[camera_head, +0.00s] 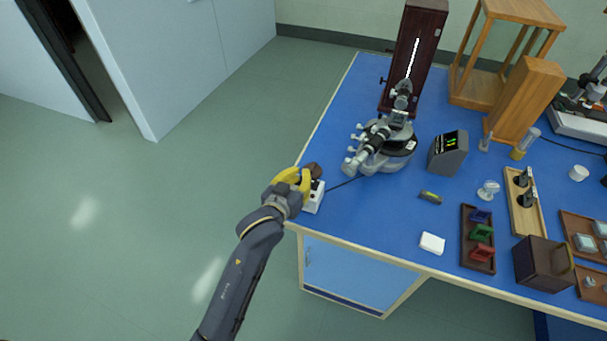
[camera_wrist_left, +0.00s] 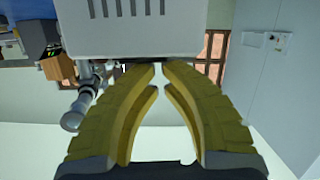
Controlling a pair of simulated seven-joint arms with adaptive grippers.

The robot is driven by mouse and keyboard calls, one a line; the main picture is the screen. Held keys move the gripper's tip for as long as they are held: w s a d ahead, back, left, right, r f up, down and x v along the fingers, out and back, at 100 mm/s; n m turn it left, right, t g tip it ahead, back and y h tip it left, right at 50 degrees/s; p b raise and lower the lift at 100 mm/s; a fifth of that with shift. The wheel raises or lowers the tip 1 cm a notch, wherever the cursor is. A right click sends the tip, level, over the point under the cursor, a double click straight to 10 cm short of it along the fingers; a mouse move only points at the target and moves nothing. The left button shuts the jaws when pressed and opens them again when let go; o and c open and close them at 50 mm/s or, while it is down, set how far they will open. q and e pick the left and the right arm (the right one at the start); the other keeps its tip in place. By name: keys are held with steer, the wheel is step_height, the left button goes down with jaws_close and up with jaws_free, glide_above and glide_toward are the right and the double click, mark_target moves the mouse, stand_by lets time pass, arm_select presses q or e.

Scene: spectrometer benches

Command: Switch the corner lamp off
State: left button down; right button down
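A tall dark red lamp housing (camera_head: 411,62) with a bright lit vertical slit stands at the back left of the blue bench. A small white box (camera_head: 314,198) with a dark top part sits at the bench's near left corner, with a cable running from it. My left gripper (camera_head: 309,176) has yellow fingers and is at this box, partly covering it. In the left wrist view a pale box with slots (camera_wrist_left: 112,30) fills the top, just ahead of the fingertips. The tips are nearly together with nothing between them; contact cannot be told. My right gripper is out of view.
A spectrometer (camera_head: 385,147) stands behind the gripper, with a grey digital display unit (camera_head: 448,152) to its right. A white block (camera_head: 432,243) and a dark tray of coloured pieces (camera_head: 467,249) lie farther right. The floor left of the bench is clear.

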arm_select(q)
steer(key=shift+a+f, duration=0.1)
steer(key=shift+f, duration=0.3)
step_height(320, 180, up, 5)
steer(key=shift+w+f, duration=0.1)
steer(key=shift+f, duration=0.1)
steer(key=v, duration=1)
stand_by(0.3)
